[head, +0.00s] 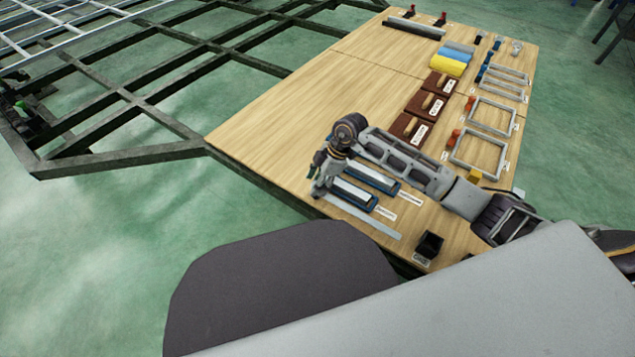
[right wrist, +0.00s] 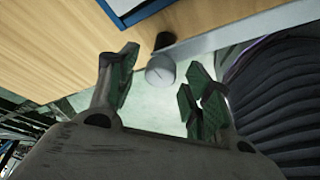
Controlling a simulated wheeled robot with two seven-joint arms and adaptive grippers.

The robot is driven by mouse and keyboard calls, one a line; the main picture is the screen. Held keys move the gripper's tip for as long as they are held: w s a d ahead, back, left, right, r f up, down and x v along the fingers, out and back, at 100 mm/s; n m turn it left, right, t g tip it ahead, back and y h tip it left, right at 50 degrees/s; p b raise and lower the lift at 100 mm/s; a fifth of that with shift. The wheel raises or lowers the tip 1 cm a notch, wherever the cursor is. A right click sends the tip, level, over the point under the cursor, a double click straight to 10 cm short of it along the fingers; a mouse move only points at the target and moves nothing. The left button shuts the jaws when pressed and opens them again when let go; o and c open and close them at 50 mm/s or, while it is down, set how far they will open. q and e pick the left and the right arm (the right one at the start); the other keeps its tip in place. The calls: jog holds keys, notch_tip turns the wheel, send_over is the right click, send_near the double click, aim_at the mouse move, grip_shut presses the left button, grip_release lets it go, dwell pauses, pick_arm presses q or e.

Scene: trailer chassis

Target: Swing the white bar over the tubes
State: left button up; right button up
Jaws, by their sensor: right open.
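A flat pale grey-white bar (head: 365,217) lies near the front edge of the wooden table, beside two blue-edged pieces with white tops (head: 353,194). The bar also shows in the right wrist view (right wrist: 225,38), with a round pale knob (right wrist: 160,70) near its end. My right gripper (head: 318,190) points down at the bar's left end. In the right wrist view its fingers (right wrist: 160,88) are open, and the knob shows between them without visible contact. I cannot tell which pieces are the tubes. My left gripper is not in view.
The wooden table (head: 300,110) is bare at its left and middle. Brown blocks (head: 425,110), a yellow piece (head: 447,68), grey frames (head: 478,153) and a small black box (head: 428,246) stand to the right. A dark metal chassis (head: 120,95) lies left of the table.

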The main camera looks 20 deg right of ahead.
grip_shut()
dwell(0.5)
